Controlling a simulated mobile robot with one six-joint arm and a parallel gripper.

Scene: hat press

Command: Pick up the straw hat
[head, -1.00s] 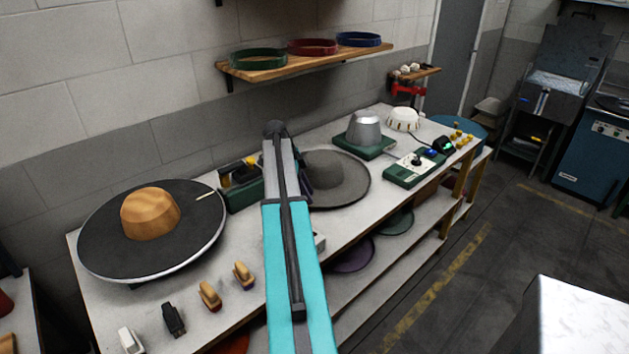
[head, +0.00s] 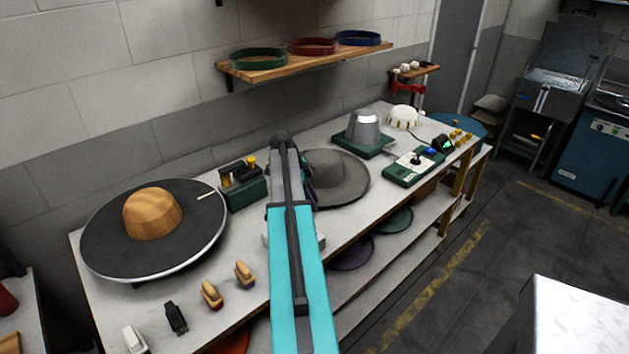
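I see no hat that is clearly straw. A grey wide-brimmed hat (head: 343,178) lies on the white workbench, and my arm covers its left part. My teal and grey arm reaches over the bench from the bottom of the picture. A dark part beside the arm's far end, at the hat's left edge, may be my gripper (head: 306,180). Its fingers are hidden by the arm, so I cannot tell whether it is open or touches the hat.
A wooden crown block (head: 153,212) sits on a black round board (head: 105,245) at left. Small brushes (head: 212,294) line the front edge. A grey metal cone (head: 363,130) and a green control box (head: 412,167) stand at right. Purple (head: 352,254) and green (head: 396,220) hats lie below.

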